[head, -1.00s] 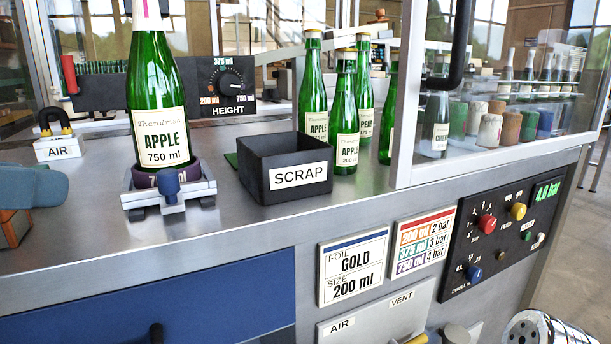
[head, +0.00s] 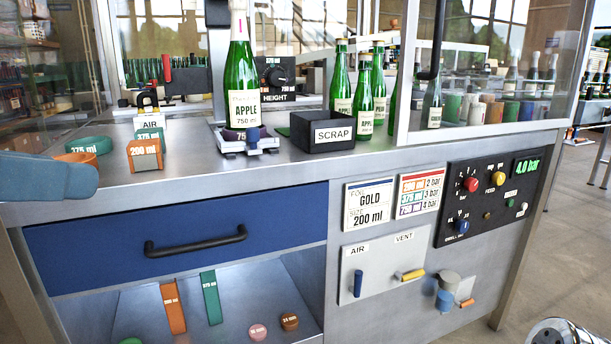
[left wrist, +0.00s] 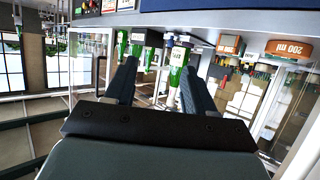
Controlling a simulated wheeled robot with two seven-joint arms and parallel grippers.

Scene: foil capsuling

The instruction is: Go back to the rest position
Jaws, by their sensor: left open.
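My left gripper (head: 48,174) shows as a blue-grey shape at the left edge of the head view, in front of the bench's left end. In the left wrist view my left gripper (left wrist: 158,78) has its two fingers spread apart with nothing held between them. A tall green APPLE 750 ml bottle (head: 240,92) with a pale neck stands upright in a cradle (head: 247,145) with a purple ring, well right of my left gripper. My right gripper is not in view.
An orange 200 ml block (head: 145,156) and a green 375 ml ring (head: 90,144) lie near my left gripper. A black SCRAP bin (head: 322,132) and several green bottles stand further right. A blue drawer (head: 180,235) is shut below. A clear panel (head: 500,60) rises at right.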

